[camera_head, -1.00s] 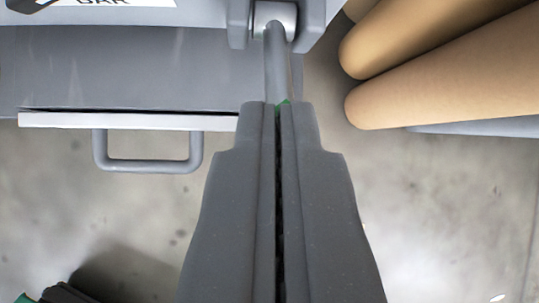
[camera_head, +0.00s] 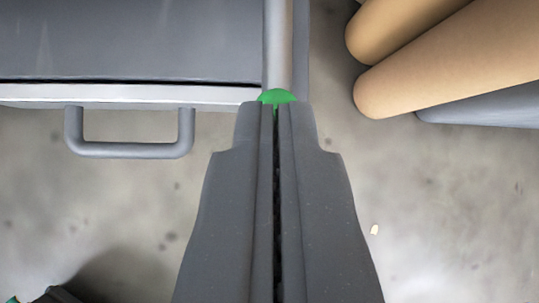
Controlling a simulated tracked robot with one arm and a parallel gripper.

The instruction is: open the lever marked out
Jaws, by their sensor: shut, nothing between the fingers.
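A grey lever (camera_head: 278,45) comes down from the top edge of the head camera view and ends in a green tip (camera_head: 278,96). Its upper end is out of the frame. My gripper (camera_head: 275,104) is shut and empty, with its fingers side by side. The fingertips are right at the green tip in the picture and cover its lower part. I cannot tell whether they touch it.
A grey machine panel (camera_head: 130,40) with a pale lower edge lies left of the lever. A grey U-shaped handle (camera_head: 130,150) hangs below it. Tan rolls (camera_head: 430,70) lie at the upper right, above a grey bar (camera_head: 480,118). Bare floor (camera_head: 440,200) shows at the right.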

